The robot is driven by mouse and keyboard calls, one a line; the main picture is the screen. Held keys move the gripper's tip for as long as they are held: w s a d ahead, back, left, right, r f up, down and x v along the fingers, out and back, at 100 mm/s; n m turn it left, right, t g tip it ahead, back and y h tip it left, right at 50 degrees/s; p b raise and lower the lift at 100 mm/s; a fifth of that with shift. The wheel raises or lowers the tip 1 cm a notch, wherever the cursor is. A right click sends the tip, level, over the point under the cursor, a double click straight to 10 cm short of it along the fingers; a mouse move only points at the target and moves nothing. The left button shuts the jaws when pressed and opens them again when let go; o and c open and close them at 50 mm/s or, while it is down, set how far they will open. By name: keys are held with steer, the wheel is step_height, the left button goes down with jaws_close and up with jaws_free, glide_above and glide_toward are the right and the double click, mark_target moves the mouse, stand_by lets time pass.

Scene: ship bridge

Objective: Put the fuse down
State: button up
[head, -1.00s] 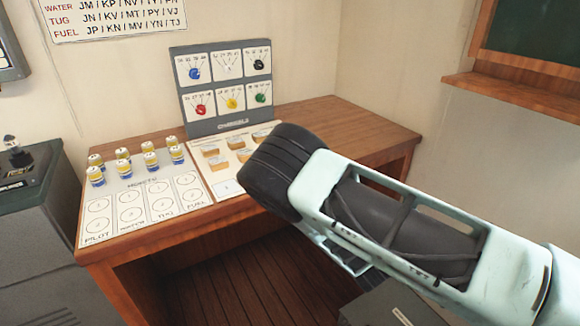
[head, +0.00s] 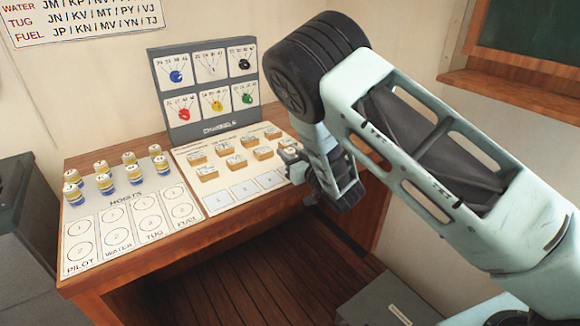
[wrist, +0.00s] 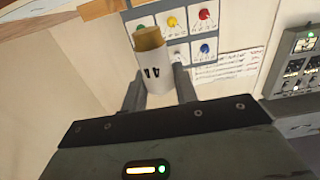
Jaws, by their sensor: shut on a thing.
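The fuse (wrist: 154,62) is a white cylinder with a gold cap and dark marks on its side. In the wrist view it sits between the two fingers of my gripper (wrist: 160,88), which is shut on it. In the head view my gripper (head: 291,158) is at the right edge of the white board with the small blocks, beside the desk's right part. The fuse cannot be made out clearly there. Its lower end is hidden behind the gripper body in the wrist view.
The wooden desk (head: 120,262) carries a board of small tan blocks (head: 236,161) with numbered squares in front. A hoists sheet (head: 130,222) with several blue-and-yellow cylinders (head: 105,180) lies to its left. A grey panel with coloured knobs (head: 207,92) stands behind. A grey box (head: 385,305) is on the floor.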

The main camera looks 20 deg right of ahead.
steer(key=shift+f, duration=2.2)
steer(key=shift+f, duration=0.15)
steer(key=o, duration=1)
